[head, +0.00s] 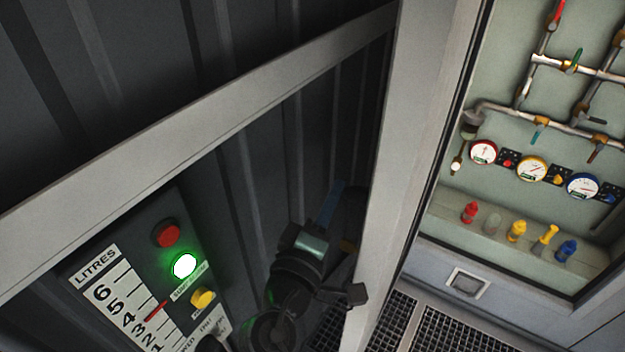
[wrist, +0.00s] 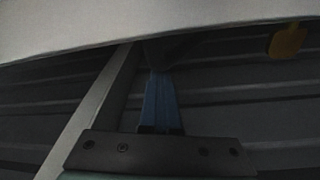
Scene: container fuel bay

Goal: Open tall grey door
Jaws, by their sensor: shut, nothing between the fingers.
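A pale grey upright (head: 412,150) and a slanting pale grey bar (head: 200,125) meet at the top of the head view. I cannot tell for sure which part is the tall grey door; no door handle is clearly seen. My gripper (head: 336,192) is shut and empty, its blue fingers just left of the upright, in front of dark ribbed wall. In the wrist view the blue fingers (wrist: 160,90) point at a shadowed place under a broad pale surface (wrist: 130,25). Whether the fingertips touch it is unclear.
A panel (head: 135,285) with a litre scale, red and yellow buttons and a lit green button stands at lower left. At right, an alcove holds pipes, gauges (head: 532,168) and several coloured bottles (head: 516,232). Dark floor grating (head: 455,332) lies below. An orange-yellow piece (wrist: 287,42) shows in the wrist view.

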